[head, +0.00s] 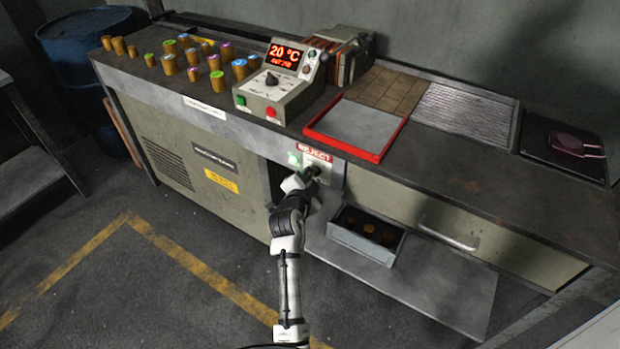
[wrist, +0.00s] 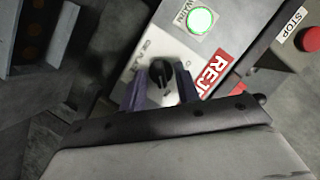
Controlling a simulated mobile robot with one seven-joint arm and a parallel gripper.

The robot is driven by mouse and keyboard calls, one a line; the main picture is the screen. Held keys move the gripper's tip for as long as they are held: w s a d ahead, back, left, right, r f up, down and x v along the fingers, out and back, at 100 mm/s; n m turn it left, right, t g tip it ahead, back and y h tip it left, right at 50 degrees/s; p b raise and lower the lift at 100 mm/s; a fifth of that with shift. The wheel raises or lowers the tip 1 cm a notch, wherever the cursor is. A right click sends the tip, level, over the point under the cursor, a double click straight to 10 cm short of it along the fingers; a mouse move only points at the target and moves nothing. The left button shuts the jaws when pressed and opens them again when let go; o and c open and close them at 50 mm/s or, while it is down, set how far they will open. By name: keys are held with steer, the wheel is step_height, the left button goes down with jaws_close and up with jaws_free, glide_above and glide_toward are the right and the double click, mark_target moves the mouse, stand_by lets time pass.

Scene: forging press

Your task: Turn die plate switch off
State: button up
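The die plate switch is a black rotary knob (wrist: 161,73) on a light grey panel, with partly covered lettering ending in "PLATE" beside it. My gripper (wrist: 163,88) is open in the wrist view, with one dark purple finger on each side of the knob. Whether either finger touches the knob I cannot tell. In the head view my gripper (head: 309,176) is at the small panel on the bench front, and it largely hides the knob. A green lamp (wrist: 201,20) beside the knob is lit; it also shows in the head view (head: 294,158).
A red REJECT label (head: 314,153) is above the panel, under a red-rimmed tray (head: 350,149). A control box (head: 275,92) reading 20 °C stands on the bench near several cylinders. An open bin (head: 364,240) is right of my gripper, beside a drawer handle (head: 449,233).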

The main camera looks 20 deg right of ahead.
steer(key=shift+c, duration=0.4)
steer(key=c, duration=0.5)
steer(key=shift+c, duration=0.2)
steer(key=shift+a, duration=0.1)
steer(key=n+g, duration=0.1)
steer(key=n, duration=0.1)
steer(key=n+g+h, duration=0.1)
steer(key=n, duration=0.1)
steer(key=shift+w+a+r+n+g, duration=0.1)
steer(key=shift+w+a+n+g, duration=0.1)
steer(key=shift+n+g, duration=0.15)
steer(key=n+g+h+b, duration=0.1)
steer(key=n+g+h, duration=0.1)
steer(key=n, duration=0.2)
steer(key=shift+w, duration=0.15)
steer(key=n+g+h+b, duration=0.1)
steer(key=n+h, duration=0.1)
steer(key=n, duration=0.1)
steer(key=shift+w+a+n+g, duration=0.1)
steer(key=shift+n+g, duration=0.15)
steer(key=shift+g, duration=0.1)
